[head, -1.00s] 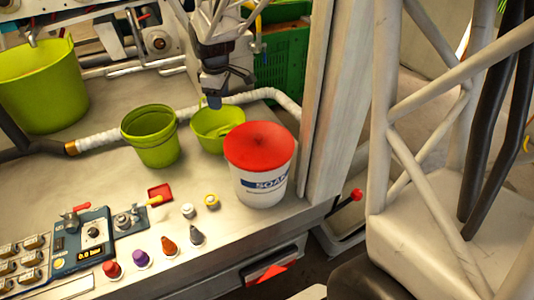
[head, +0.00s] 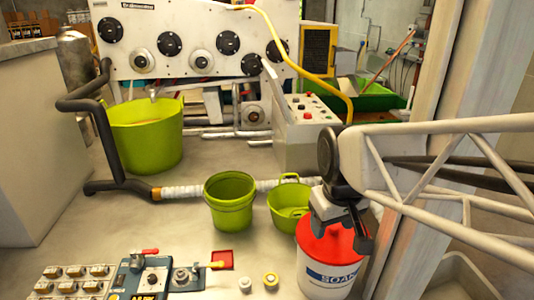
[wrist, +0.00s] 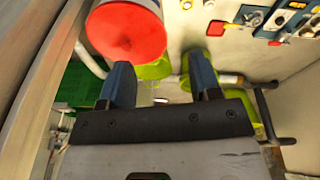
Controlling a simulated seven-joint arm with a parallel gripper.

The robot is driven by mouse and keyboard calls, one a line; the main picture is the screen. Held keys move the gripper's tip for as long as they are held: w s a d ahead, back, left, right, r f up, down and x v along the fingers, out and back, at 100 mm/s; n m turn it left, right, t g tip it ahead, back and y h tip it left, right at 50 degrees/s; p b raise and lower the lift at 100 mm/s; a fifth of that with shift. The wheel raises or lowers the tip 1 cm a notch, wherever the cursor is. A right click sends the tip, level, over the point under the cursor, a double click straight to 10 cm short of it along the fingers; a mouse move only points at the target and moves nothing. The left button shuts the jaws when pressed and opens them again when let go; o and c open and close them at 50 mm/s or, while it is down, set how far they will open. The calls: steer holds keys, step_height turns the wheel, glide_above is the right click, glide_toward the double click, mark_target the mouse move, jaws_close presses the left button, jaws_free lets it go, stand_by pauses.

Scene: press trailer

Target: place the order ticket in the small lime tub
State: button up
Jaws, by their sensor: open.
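The small lime tub (head: 289,192) is a shallow, handled tub on the bench, right of a taller lime bucket (head: 230,203). It shows partly between my fingers in the wrist view (wrist: 156,70). My gripper (head: 340,232) is open, and in the head view it appears in front of the red lid of the soap bucket. In the wrist view my gripper (wrist: 158,68) has its two blue fingers wide apart with nothing held between them. I cannot make out the order ticket in any view; the inside of the small tub shows only partly.
The white soap bucket (head: 328,278) with a red lid stands close beside the small tub. A large lime tub (head: 145,140) stands at the back left. A white-wrapped pipe (head: 185,191) runs behind the tubs. A pale post (head: 425,95) stands at the right.

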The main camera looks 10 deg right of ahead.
steer(key=s+m, duration=0.2)
steer(key=s, duration=0.5)
steer(key=shift+s+f, duration=0.2)
steer(key=shift+f, duration=0.2)
